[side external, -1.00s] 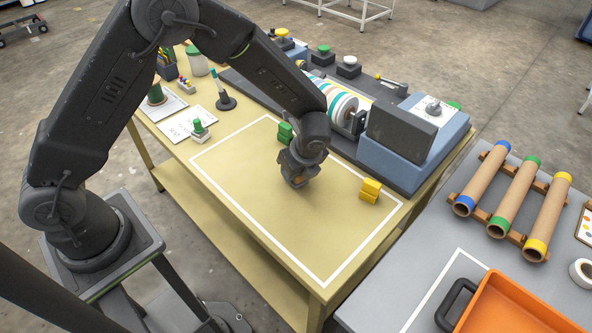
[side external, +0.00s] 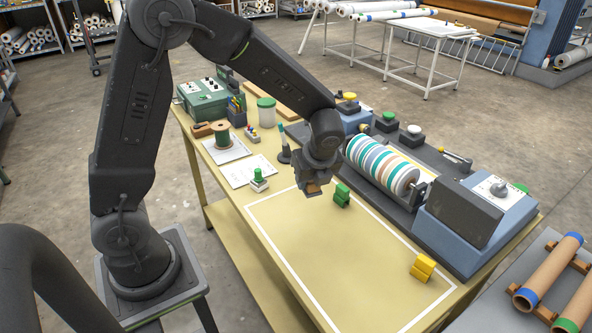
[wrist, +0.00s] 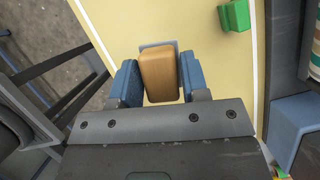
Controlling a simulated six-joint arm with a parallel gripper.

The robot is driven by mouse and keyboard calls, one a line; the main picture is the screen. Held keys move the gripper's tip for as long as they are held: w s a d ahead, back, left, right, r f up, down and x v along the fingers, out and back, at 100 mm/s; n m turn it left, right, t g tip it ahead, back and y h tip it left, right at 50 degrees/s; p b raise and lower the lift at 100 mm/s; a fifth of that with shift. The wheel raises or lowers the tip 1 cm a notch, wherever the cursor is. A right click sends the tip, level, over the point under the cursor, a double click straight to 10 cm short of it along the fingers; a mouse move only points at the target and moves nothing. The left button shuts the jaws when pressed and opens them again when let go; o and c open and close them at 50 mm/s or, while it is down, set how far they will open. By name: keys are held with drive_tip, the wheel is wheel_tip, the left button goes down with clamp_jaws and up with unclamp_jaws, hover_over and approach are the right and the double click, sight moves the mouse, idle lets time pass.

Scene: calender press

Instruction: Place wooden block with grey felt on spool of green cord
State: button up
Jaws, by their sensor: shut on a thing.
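My gripper (wrist: 155,85) is shut on the wooden block with grey felt (wrist: 160,75), which sits between its two blue fingers in the wrist view. A grey edge, the felt, shows at the block's far end. In the side view my gripper (side external: 311,190) holds the block (side external: 313,194) above the far left part of the white-outlined area on the table. The spool of green cord (side external: 223,136) stands upright on a white sheet at the table's left end, well to the left of my gripper and apart from it. The spool is not in the wrist view.
A green block (side external: 342,194) is close right of my gripper. The striped roller (side external: 383,165) is behind.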

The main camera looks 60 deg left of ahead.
wheel_tip(320, 180, up, 11)
drive_tip(key=w+a, duration=0.4)
drive_tip(key=a, duration=0.6)
drive_tip(key=n, duration=0.2)
hover_over(219, 123)
drive_tip(key=d, duration=0.2)
wheel_tip(219, 123, down, 5)
drive_tip(key=shift+g, duration=0.4)
drive_tip(key=shift+a+f, duration=0.1)
drive_tip(key=shift+f, duration=4)
drive_tip(key=shift+f, duration=0.15)
